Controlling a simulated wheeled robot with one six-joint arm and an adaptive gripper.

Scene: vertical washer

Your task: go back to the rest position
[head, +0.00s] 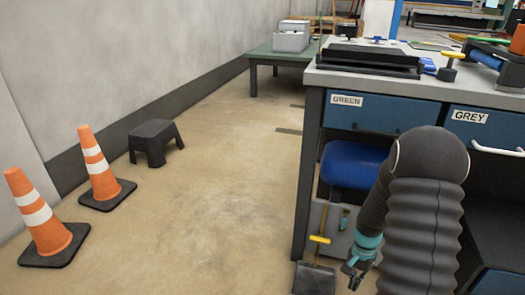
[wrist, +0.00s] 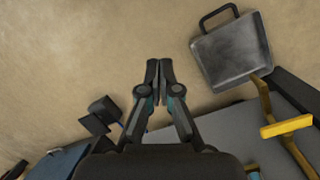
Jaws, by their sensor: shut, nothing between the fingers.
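My gripper (head: 353,278) hangs low at the bottom right of the head view, beside the workbench (head: 308,150), with my arm bent down in front of the bench. In the wrist view my gripper (wrist: 159,68) points at the bare floor. Its two fingers are together with nothing between them. A grey metal pan with a black handle (wrist: 232,50) lies to the right of the fingertips, apart from them. A yellow-handled tool (wrist: 287,127) is below that pan in the wrist view. The tool's yellow handle (head: 320,239) also shows left of my gripper in the head view.
The bench has blue drawers labelled GREEN (head: 365,113) and GREY (head: 485,128). A blue seat (head: 352,166) is under it. Two orange cones (head: 40,215) (head: 97,165) and a black step stool (head: 155,142) stand by the left wall. The middle floor is clear. A green table (head: 262,52) is at the back.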

